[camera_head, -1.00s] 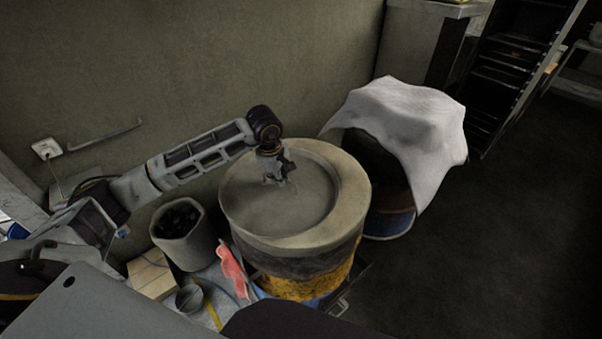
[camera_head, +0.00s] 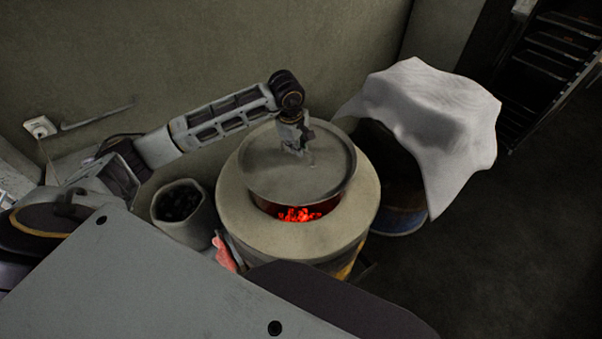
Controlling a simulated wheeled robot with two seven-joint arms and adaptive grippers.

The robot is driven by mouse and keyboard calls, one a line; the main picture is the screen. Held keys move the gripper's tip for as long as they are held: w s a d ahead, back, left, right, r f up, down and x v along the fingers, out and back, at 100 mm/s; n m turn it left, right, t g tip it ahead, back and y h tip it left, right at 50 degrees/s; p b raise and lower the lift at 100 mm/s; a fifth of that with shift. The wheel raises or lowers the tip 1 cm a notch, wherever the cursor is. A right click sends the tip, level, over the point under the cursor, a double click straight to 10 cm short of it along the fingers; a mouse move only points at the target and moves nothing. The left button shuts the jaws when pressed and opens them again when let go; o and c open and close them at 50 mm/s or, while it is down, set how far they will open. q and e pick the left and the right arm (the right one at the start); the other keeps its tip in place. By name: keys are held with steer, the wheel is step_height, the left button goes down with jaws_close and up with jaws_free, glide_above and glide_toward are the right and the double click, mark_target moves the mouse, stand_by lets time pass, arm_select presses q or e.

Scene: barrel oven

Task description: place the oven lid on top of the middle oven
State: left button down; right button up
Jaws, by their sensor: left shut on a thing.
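The middle oven (camera_head: 232,202) is a round barrel with a wide pale rim. Glowing red coals (camera_head: 299,214) show in its opening at the near side. The oven lid (camera_head: 270,175) is a round grey disc above the opening, set toward the back, so it covers only part of the hole. My left gripper (camera_head: 298,150) is over the lid's middle and shut on it; the handle is mostly hidden by the fingers. I cannot tell whether the lid's far edge touches the rim. My right gripper is not in view.
A barrel draped with a white cloth (camera_head: 425,110) stands close on the right. A pale bin of dark lumps (camera_head: 180,215) stands left of the oven, with a red cloth-like item (camera_head: 223,253) near it. The wall is close behind. Open floor lies at the right.

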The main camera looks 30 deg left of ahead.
mark_target(297, 158)
arm_select(q)
steer(key=shift+r, duration=0.15)
steer(key=shift+f+p, duration=0.6)
steer(key=shift+f, duration=2.55)
steer(key=shift+f+p, duration=0.35)
steer(key=shift+f, duration=1.55)
steer(key=shift+f, duration=0.1)
steer(key=c, duration=2)
jaws_free()
steer(key=shift+f, duration=0.1)
steer(key=o, duration=0.5)
steer(key=shift+s, duration=0.1)
steer(key=shift+c, duration=0.2)
